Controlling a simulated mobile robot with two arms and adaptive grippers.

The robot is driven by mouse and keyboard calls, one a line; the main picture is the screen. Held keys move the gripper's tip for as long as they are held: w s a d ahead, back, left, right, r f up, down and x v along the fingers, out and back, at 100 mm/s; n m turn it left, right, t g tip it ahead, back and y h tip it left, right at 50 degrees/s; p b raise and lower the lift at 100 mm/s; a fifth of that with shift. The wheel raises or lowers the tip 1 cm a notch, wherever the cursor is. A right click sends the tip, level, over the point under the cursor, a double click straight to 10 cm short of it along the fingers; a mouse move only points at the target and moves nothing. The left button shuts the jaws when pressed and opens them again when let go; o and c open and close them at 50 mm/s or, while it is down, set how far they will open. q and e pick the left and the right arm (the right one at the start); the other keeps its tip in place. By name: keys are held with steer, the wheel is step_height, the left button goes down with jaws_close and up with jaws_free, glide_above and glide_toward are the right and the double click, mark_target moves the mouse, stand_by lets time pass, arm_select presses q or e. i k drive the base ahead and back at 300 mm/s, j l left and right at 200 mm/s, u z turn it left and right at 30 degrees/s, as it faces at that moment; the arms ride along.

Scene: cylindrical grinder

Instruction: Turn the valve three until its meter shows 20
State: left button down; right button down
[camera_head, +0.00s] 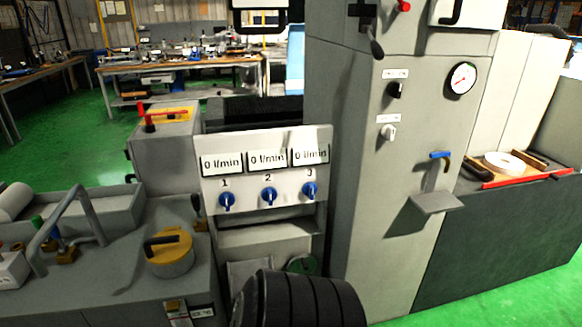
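The white valve panel (262,138) faces me near the middle of the head view. It carries three blue knobs under the numbers 1, 2 and 3. Valve three (310,191) is the right-hand knob. Its meter (310,157) above reads 0 l/min. Valve one (227,201) and valve two (269,196) are to its left, and their meters (222,163) (267,159) also read 0 l/min. Nothing covers the knobs or meters. Neither of my grippers is in view.
A tall grey cabinet (360,170) with a round gauge (461,79) stands right of the panel. A dark ribbed rounded shape (305,300) fills the bottom centre, below the panel. A yellow-lidded cylinder (170,252) sits on the grey machine at left. Workbenches stand behind on green floor.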

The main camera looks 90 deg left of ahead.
mark_target(309, 189)
steer(key=u, duration=2.65)
